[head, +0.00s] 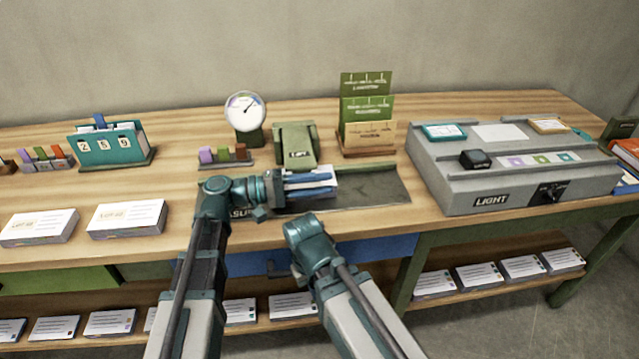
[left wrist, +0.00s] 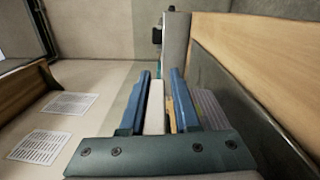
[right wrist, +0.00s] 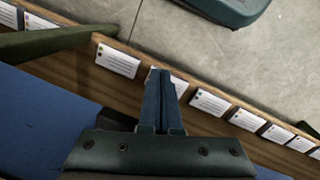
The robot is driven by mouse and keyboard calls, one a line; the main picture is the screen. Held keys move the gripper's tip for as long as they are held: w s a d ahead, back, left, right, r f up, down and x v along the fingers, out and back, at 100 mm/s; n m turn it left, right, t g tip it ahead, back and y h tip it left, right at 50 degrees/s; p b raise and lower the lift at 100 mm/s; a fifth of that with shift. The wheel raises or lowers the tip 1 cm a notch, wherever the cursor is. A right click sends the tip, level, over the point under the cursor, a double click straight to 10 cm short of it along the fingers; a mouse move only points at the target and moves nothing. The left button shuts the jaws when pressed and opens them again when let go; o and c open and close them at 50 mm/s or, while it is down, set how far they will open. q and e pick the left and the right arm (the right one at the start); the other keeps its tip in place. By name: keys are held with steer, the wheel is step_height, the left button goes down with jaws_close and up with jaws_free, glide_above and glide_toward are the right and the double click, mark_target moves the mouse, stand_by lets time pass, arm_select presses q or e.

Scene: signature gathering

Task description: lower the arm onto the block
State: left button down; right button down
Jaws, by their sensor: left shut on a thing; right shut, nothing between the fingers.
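My left gripper (head: 318,181) is shut on a white block (head: 325,172), which shows beside and between the blue fingers over a dark plate (head: 372,186). The block also shows between the fingers in the left wrist view (left wrist: 154,112). I cannot tell whether it touches the plate. Behind stands a green, sloped part (head: 296,142) with a small label, perhaps the arm; it appears raised. A round dial (head: 245,111) stands to its left. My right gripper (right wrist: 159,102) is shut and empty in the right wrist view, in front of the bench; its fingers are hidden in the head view.
A grey box (head: 450,185) marked LIGHT stands at the right. Small coloured blocks (head: 222,154) sit in a tray left of the green part. Card stacks (head: 126,218) lie at the left. More stacks lie on the lower shelf (head: 400,305).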

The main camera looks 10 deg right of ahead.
arm_select(q)
steer(key=shift+s+f, duration=0.15)
steer(key=shift+f, duration=0.25)
steer(key=c, duration=0.8)
jaws_free()
steer(key=shift+w, duration=0.2)
steer(key=shift+a, duration=0.15)
steer(key=shift+a, duration=0.25)
steer(key=a, duration=1.3)
steer(key=shift+a, duration=0.1)
